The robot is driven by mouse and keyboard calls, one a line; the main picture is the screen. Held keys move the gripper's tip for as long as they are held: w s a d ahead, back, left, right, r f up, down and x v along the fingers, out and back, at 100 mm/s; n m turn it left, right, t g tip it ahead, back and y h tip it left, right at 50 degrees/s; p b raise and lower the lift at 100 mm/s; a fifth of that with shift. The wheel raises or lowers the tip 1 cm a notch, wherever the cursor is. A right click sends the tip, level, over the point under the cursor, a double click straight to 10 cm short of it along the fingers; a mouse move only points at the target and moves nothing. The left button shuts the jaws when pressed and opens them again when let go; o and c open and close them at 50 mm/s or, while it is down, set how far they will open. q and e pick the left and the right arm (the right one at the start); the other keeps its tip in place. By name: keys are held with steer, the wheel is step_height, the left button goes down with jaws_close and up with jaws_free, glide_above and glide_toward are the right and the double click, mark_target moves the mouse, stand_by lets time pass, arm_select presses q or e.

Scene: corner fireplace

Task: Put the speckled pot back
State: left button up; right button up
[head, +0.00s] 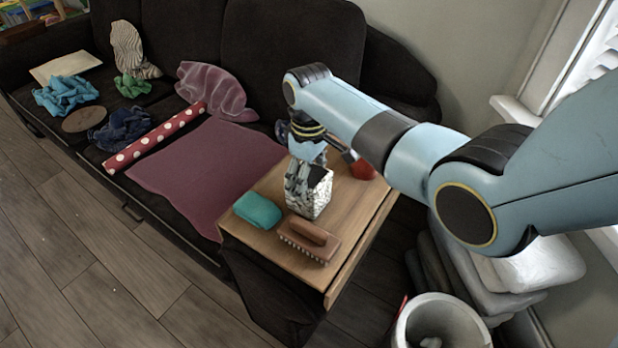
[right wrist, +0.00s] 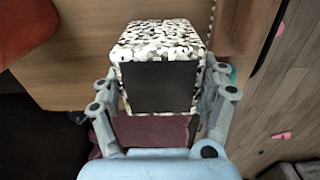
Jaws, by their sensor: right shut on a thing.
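The speckled pot (head: 313,200) is a black-and-white box-shaped pot. In the head view it shows over the wooden board (head: 281,262); I cannot tell whether it rests on it or is held just above. My right gripper (head: 302,178) is shut on the pot from above and hides part of it. In the right wrist view the pot (right wrist: 162,38) sits between the two fingers, one on each side, with a dark square face towards the camera. My left gripper is not in view.
A teal cloth (head: 258,209) and a brown brush (head: 309,242) lie close to the pot on the board. A red object (head: 362,168) stands behind it. A dark sofa (head: 190,45) holds a polka-dot roll (head: 155,137) and cloths. A white bin (head: 440,325) stands at lower right.

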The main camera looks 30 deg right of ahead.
steer(key=o, duration=1.5)
